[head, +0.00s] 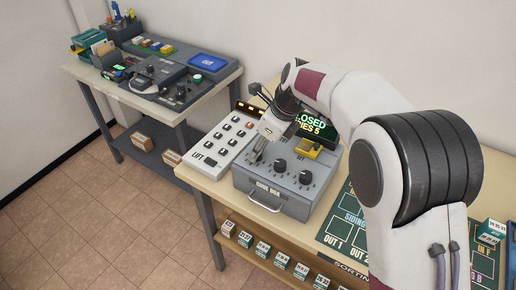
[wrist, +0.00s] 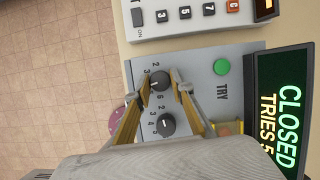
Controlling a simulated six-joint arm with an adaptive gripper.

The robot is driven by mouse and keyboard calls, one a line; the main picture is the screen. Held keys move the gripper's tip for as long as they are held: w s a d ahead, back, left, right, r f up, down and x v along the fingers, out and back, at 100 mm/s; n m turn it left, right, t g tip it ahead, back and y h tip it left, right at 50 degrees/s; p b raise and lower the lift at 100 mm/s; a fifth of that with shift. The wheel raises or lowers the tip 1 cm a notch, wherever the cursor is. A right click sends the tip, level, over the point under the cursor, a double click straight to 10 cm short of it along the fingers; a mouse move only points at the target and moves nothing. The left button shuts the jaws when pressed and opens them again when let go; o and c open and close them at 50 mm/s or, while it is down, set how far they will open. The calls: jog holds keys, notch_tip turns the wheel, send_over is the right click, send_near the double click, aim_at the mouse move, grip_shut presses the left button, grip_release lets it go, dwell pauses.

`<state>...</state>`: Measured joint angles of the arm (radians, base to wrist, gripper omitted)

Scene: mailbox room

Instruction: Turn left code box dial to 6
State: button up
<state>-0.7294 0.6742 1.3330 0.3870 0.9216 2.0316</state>
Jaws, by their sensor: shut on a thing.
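The code box (head: 283,196) is a grey case on the table, with a row of black dials on its sloped top. In the head view, my gripper (head: 257,154) is over the leftmost dial and hides it. In the wrist view, my gripper (wrist: 162,78) has its yellow-padded fingers on either side of that left dial (wrist: 158,83), shut on it. Numbers, including 2, 3 and 6, stand around the dial. Its exact setting is too small to tell. The middle dial (wrist: 166,124) is just beside the fingers. The right dial (head: 305,177) is clear in the head view.
A green TRY button (wrist: 221,67) is beside the dials. A display (wrist: 281,107) reads "CLOSED, TRIES 5". A white keypad panel (head: 221,142) stands left of the box. A second table (head: 215,92) with trays is at the back left.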

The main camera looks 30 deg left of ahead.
dwell(0.4)
jog(key=o, duration=1.1)
jog(key=shift+w+d+r, duration=0.1)
jog(key=shift+d+r, duration=0.25)
jog(key=shift+r, duration=0.25)
jog(key=d, duration=0.8)
jog(key=w+d, duration=0.1)
jog(key=d, duration=0.2)
jog(key=shift+w+d, duration=0.1)
jog(key=shift+d, duration=0.3)
